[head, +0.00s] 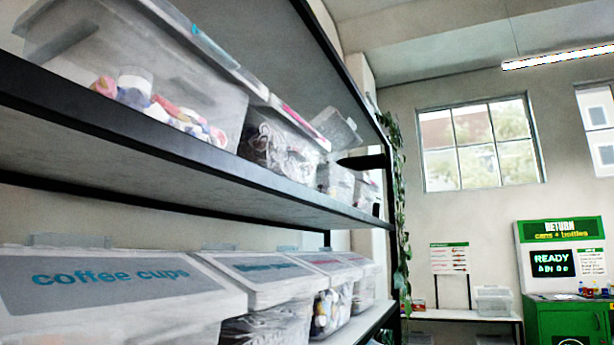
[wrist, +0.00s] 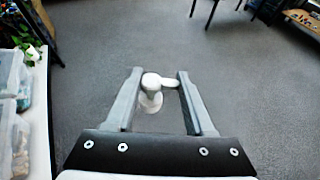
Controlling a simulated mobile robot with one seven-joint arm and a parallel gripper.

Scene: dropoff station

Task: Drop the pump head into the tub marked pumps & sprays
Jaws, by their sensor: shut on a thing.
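My gripper (wrist: 158,82) is shut on the pump head (wrist: 152,98), a small white piece with a side spout, seen between the two grey fingers in the wrist view. Grey floor lies beneath it, with the tubs off to the left. I cannot read a pumps & sprays label on any tub. In the head view, a clear tub (head: 338,183) on the upper shelf stands under a raised, tilted lid (head: 336,129). My gripper and the pump head cannot be made out for certain in the head view.
A black-edged shelf rack (head: 200,165) runs along the left with lidded tubs. The lower front tub (head: 110,290) reads "coffee cups". A trailing plant (head: 399,210) hangs at the rack's far end. A green return machine (head: 565,290) stands far right. Floor under the gripper is clear.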

